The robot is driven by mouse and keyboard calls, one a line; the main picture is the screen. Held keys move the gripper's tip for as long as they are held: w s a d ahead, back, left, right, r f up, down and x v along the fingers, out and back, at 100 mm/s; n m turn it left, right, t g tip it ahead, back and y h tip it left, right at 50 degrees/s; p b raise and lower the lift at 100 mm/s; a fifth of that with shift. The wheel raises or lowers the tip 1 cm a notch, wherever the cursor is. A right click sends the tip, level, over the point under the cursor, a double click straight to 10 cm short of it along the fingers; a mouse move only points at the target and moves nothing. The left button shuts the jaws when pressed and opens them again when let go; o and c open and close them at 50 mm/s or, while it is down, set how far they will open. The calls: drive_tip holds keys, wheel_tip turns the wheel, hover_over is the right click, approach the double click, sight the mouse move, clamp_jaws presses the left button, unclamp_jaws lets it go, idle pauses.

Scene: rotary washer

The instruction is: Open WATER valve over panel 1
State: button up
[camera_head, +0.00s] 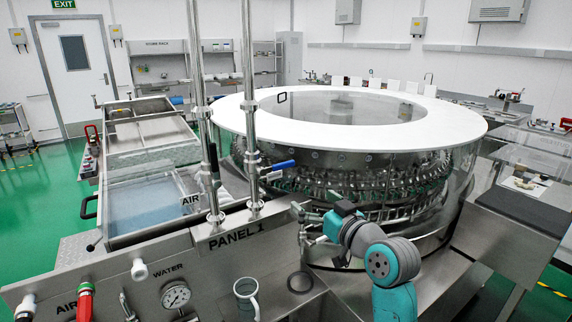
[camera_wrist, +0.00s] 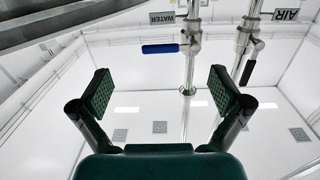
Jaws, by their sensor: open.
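The WATER valve has a blue lever handle (camera_head: 283,165) on the right vertical pipe above PANEL 1. The handle sticks out to the right, across the pipe. In the wrist view the blue handle (camera_wrist: 160,48) lies beyond the fingertips, beside an upside-down WATER label (camera_wrist: 175,17). My gripper (camera_head: 303,213) is right of and below the handle in the head view, apart from it. In the wrist view my gripper (camera_wrist: 160,92) is open, with nothing between its two green pads.
The AIR pipe stands left, with its AIR label (camera_head: 190,200) and a black handle (camera_wrist: 247,72) along the pipe. The panel (camera_head: 215,240) below carries a gauge (camera_head: 175,295) and several fittings. The round washer (camera_head: 350,150) stands behind my gripper.

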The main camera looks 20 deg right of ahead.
approach(288, 165)
drive_tip(key=shift+n+y, duration=0.3)
drive_tip(key=shift+n, duration=0.1)
drive_tip(key=x, duration=0.8)
drive_tip(key=shift+w+a+r, duration=0.2)
drive_tip(key=shift+a+r, duration=0.1)
drive_tip(key=shift+a, duration=0.15)
drive_tip(key=shift+s+r, duration=0.1)
drive_tip(key=c, duration=1.7)
